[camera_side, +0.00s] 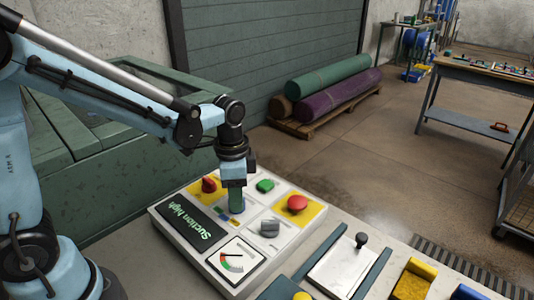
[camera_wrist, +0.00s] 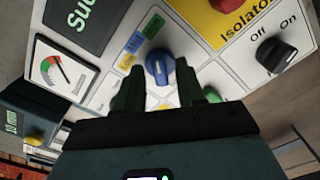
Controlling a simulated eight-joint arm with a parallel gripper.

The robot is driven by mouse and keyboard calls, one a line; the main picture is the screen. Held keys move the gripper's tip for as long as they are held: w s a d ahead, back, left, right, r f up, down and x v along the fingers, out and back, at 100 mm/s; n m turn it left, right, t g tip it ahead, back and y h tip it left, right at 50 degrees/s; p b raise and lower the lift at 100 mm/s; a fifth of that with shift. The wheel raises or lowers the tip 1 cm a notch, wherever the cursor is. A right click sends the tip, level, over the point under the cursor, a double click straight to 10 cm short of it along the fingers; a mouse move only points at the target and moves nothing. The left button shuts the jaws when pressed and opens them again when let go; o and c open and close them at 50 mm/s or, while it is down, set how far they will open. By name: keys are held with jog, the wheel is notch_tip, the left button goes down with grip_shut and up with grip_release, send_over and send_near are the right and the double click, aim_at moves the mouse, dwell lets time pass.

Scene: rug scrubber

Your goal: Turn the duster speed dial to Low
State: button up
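A blue dial (camera_wrist: 160,67) sits on the white control panel, with small blue and yellow labels (camera_wrist: 131,48) beside it, too small to read. My gripper (camera_wrist: 160,92) is open, its two dark fingers apart with the dial just ahead of the gap between them. I cannot tell whether they touch it. In the side view my gripper (camera_side: 237,205) points down onto the panel (camera_side: 180,238) and mostly hides the blue dial. The panel's display (camera_side: 190,221) reads "Suction high" in green. I cannot read which dial is the duster speed dial or its setting.
Close by are a red knob (camera_side: 209,185) on yellow, a green button (camera_side: 265,186), a red button (camera_side: 297,203), a grey knob (camera_side: 269,228) and a gauge (camera_side: 235,261). The wrist view shows a black Off/On knob (camera_wrist: 277,58) at right. Yellow parts (camera_side: 415,280) stand right of the panel.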

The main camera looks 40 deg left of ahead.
grip_shut()
jog(key=shift+n, duration=0.3)
jog(key=n, duration=0.3)
jog(key=shift+n, duration=0.3)
jog(key=n, duration=0.3)
jog(key=shift+n, duration=0.3)
jog(key=n, duration=0.4)
jog(key=shift+n, duration=2.1)
